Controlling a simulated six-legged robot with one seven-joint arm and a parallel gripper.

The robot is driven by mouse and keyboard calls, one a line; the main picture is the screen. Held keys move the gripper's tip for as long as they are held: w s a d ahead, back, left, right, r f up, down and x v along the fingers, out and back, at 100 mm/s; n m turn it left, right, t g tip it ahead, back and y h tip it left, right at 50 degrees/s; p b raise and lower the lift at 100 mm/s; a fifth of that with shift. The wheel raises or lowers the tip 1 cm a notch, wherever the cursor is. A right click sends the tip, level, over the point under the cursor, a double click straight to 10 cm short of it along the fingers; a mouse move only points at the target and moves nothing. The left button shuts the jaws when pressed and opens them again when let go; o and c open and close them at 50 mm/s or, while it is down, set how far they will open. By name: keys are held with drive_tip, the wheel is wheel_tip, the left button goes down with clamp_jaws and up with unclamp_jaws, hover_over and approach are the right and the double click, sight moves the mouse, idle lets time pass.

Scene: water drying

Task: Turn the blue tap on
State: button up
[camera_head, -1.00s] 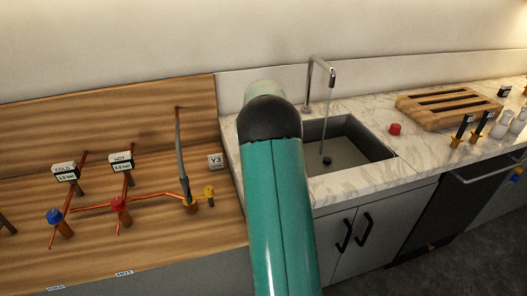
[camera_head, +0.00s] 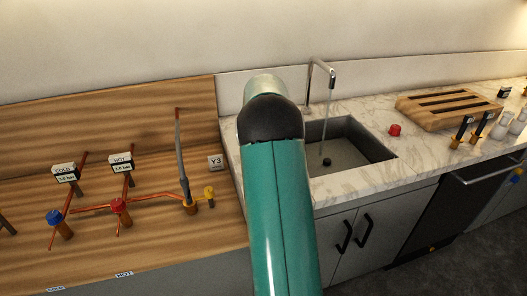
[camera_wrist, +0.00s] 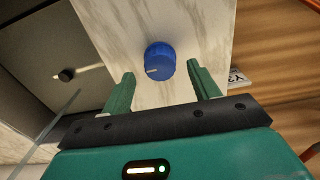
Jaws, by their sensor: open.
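In the wrist view a round blue tap knob (camera_wrist: 160,61) with a pale mark on its face sits on the pale marble counter. My gripper (camera_wrist: 161,78) is open, with one green finger on each side below the knob in the picture. The fingers look apart from the knob; the exact distance is hard to tell. In the head view my arm hides this knob and the gripper. A second blue knob (camera_head: 54,217) sits on copper pipework at the far left.
The sink (camera_head: 352,152) stands right of my arm, with a tall faucet (camera_head: 322,66) and thin stream. A red knob (camera_head: 395,130) and wooden rack (camera_head: 449,107) lie further right. Copper pipes with a red knob (camera_head: 119,206) and yellow valve (camera_head: 209,192) are left.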

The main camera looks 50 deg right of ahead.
wheel_tip(320, 180, up, 10)
drive_tip(key=shift+r, duration=0.2)
idle(0.5)
